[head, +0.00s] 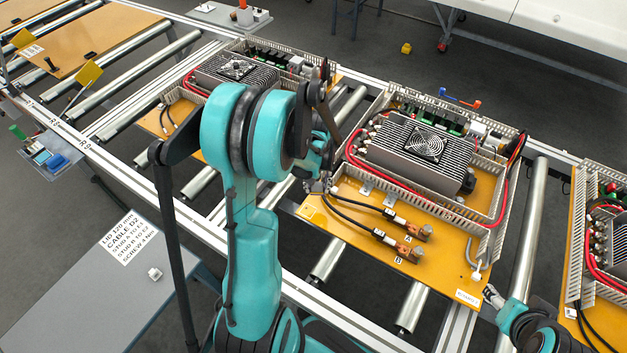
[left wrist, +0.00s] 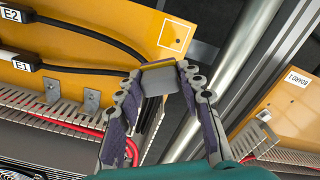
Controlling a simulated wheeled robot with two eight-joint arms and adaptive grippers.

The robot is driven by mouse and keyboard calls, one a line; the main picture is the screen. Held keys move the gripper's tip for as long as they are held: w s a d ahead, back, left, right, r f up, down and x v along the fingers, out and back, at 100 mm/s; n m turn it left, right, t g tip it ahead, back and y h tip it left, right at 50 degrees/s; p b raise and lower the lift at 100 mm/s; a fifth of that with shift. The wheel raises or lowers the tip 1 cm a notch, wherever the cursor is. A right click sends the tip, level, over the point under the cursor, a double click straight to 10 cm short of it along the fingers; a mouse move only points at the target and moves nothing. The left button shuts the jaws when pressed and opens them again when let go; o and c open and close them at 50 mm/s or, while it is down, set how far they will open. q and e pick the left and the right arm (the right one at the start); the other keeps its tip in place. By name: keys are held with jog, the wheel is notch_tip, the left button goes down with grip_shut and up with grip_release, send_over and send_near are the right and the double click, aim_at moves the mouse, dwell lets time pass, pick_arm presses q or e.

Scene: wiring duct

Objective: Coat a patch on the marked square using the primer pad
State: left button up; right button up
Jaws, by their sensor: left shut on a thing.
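My left gripper (left wrist: 158,82) is shut on a flat grey pad with a yellowish strip along its far edge, which I take as the primer pad (left wrist: 160,85). The marked square (left wrist: 174,34) is a white outline with a small dark dot on the orange board (left wrist: 95,30). In the left wrist view the pad's strip appears just below the square; whether it touches the board cannot be told. In the head view the left gripper (head: 318,184) is over the board's left edge, partly hidden by my arm. My right gripper (head: 493,297) is near the board's lower right corner; its jaws are unclear.
Black cables with labelled ends (head: 408,230) lie on the board (head: 350,255). A finned unit with a fan (head: 418,150) sits inside slotted duct walls behind them. Metal rollers and rails (head: 330,260) surround the boards. A grey table (head: 125,285) stands at lower left.

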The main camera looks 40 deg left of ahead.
pick_arm(q)
jog(key=shift+s+a, duration=0.25)
jog(key=shift+a, duration=0.3)
jog(key=shift+a+f+n, duration=0.15)
jog(key=shift+f+n, duration=0.05)
jog(key=shift+n, duration=0.1)
jog(key=shift+f+b, duration=0.3)
jog(key=shift+b, duration=0.05)
jog(key=b, duration=0.4)
send_over(313, 204)
jog(key=shift+f, duration=2.6)
jog(key=shift+f+b, duration=0.75)
jog(key=shift+f, duration=0.25)
